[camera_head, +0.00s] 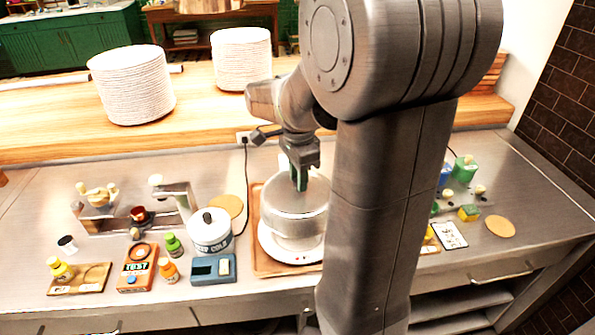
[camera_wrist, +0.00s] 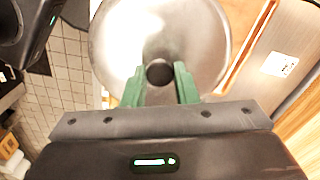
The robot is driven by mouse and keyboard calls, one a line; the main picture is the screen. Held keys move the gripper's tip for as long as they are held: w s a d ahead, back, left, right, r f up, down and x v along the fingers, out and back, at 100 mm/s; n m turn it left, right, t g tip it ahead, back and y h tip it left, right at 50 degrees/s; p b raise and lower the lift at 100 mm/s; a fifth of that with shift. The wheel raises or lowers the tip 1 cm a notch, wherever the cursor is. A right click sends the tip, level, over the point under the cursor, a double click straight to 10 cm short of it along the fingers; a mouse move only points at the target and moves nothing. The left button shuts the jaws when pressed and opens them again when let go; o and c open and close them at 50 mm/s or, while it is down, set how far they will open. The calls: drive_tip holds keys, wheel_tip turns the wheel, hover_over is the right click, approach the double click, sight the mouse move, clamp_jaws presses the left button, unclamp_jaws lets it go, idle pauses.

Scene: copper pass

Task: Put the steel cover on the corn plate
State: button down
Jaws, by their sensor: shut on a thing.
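The steel cover (camera_head: 292,208) is a round, shiny dome over a white plate (camera_head: 279,250) on a wooden tray. Its dark knob (camera_wrist: 159,73) sits between the green fingertips of my gripper (camera_wrist: 160,84) in the wrist view. In the head view my gripper (camera_head: 300,178) points down at the top of the cover and is shut on its knob. The cover hides most of the plate, so I cannot see corn on it. I cannot tell whether the cover's rim touches the plate.
The wooden tray (camera_head: 258,262) lies under the plate. A white lidded pot (camera_head: 210,236) and a blue-grey scale (camera_head: 213,268) stand close on the left. Small bottles and a box (camera_head: 137,270) stand further left. Plate stacks (camera_head: 131,84) are on the wooden shelf behind.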

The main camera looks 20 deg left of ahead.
sight(298, 195)
wheel_tip(298, 195, down, 6)
drive_tip(key=b, duration=0.4)
drive_tip(key=shift+f+b, duration=0.45)
drive_tip(key=shift+f, duration=0.15)
drive_tip(key=shift+f, duration=0.45)
idle(1.1)
drive_tip(key=c, duration=0.5)
unclamp_jaws()
drive_tip(key=shift+r, duration=0.1)
drive_tip(key=shift+r+p, duration=2.1)
drive_tip(key=shift+r, duration=0.35)
